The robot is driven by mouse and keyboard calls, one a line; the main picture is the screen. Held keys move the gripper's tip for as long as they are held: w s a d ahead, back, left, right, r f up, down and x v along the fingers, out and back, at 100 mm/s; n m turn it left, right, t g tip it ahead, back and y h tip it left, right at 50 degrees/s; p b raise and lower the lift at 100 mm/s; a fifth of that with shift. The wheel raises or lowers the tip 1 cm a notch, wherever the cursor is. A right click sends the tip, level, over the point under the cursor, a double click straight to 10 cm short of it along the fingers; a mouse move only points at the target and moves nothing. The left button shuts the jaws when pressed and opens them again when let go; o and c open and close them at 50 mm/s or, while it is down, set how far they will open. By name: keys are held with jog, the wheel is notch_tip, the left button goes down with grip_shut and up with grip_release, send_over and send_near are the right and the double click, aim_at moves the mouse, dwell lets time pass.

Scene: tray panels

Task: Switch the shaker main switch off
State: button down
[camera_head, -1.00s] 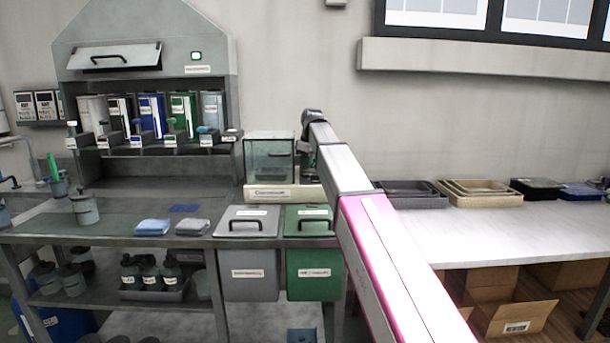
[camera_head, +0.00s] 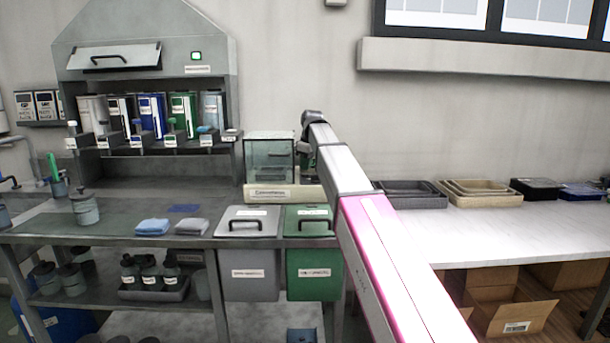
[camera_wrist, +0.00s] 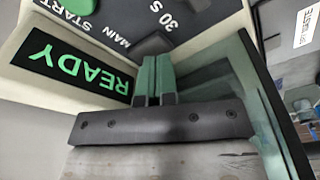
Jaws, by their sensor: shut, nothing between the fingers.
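The shaker (camera_head: 284,192) stands on the bench behind the two bins, a pale base with a glass-sided box on it. In the wrist view its dark panel (camera_wrist: 98,42) shows the printed words START, MAIN and 30 S. A display (camera_wrist: 80,67) reads READY in green. A dark raised block (camera_wrist: 152,44) beside the MAIN label looks like the main switch; its on or off position cannot be told. My gripper (camera_wrist: 154,62) is shut and empty, its fingertips close at this block. Whether they touch it is unclear. In the head view my arm mostly hides the gripper.
The glass box wall (camera_wrist: 262,100) stands close to the right of my fingers in the wrist view. A grey bin (camera_head: 249,270) and a green bin (camera_head: 314,272) are in front of the shaker. Trays (camera_head: 480,196) lie on the right table.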

aim_at(306, 174)
jog(key=shift+f, duration=1.05)
dwell(0.6)
jog(key=shift+r, duration=3.45)
jog(key=shift+s, duration=0.1)
